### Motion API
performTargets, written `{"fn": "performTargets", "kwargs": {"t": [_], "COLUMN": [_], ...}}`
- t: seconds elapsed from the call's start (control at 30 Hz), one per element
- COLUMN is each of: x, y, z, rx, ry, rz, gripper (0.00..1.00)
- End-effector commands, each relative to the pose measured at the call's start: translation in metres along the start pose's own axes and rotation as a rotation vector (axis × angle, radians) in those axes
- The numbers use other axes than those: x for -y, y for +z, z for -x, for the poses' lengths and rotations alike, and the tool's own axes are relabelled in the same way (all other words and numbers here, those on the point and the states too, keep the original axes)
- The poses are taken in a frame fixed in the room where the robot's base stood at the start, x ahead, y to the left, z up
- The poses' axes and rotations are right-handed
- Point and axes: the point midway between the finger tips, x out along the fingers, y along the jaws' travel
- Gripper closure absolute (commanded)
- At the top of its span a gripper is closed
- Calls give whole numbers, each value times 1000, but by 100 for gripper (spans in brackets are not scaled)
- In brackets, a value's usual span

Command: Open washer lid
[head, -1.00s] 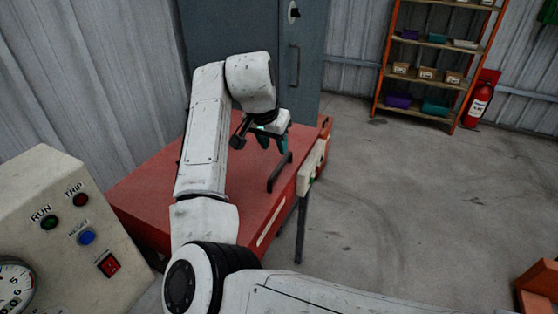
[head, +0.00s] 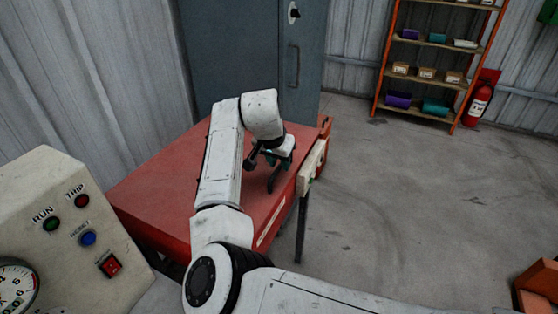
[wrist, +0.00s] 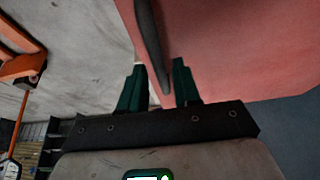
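The washer is a low red box with a flat red lid (head: 165,180); the lid looks closed. A dark bar handle (head: 272,184) stands on the lid near its right edge. My gripper (head: 280,160) is low over the handle, partly hidden by my wrist. In the wrist view, the green fingers of my gripper (wrist: 158,85) are spread apart. The dark handle (wrist: 151,45) runs into the gap between them, over the red lid (wrist: 230,50). I cannot tell whether either finger touches it.
A control box (head: 70,220) with buttons and a gauge is at the left. A blue-grey cabinet (head: 235,60) stands behind the washer. A shelf rack (head: 430,75) and a fire extinguisher (head: 478,104) are at the back right.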

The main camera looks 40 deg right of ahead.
Motion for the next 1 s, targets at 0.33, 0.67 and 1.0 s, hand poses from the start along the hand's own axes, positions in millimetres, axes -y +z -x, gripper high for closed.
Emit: {"fn": "performTargets", "kwargs": {"t": [0.33,0.67,1.0], "x": [0,0,-1], "y": [0,0,-12], "z": [0,0,12], "rx": [0,0,-1], "ry": [0,0,26], "rz": [0,0,10], "gripper": [100,100,100]}}
